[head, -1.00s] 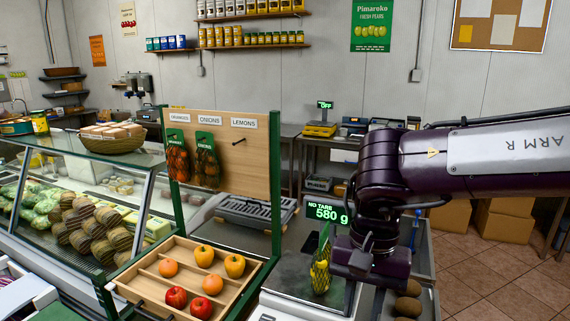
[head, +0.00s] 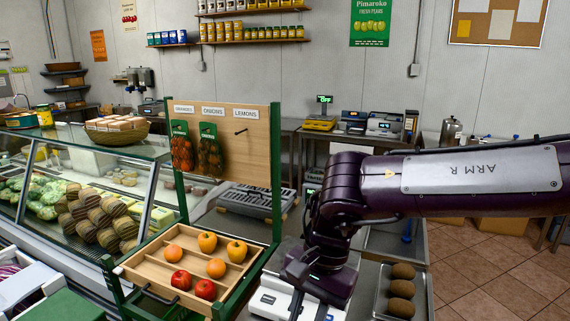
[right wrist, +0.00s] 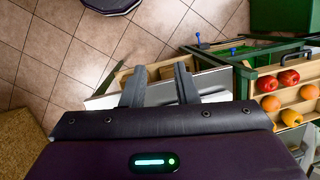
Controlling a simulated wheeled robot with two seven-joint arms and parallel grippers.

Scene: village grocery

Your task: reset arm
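My right arm comes in from the right in the head view, and its gripper (head: 318,285) hangs low over the counter by the white scale (head: 268,300). In the right wrist view the two fingers of this gripper (right wrist: 158,72) stand apart with nothing between them. The arm covers the scale's display and most of its plate. The net bag of yellow fruit seen on the scale before does not show now; it may be hidden behind my arm. My left gripper is in neither view.
A slatted wooden tray (head: 158,278) with apples and orange and yellow fruit is left of the gripper. Behind it a pegboard (head: 245,150) holds two net bags and has one empty hook. A metal tray of brown fruit (head: 381,304) lies right. A glass display case (head: 95,155) stands left.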

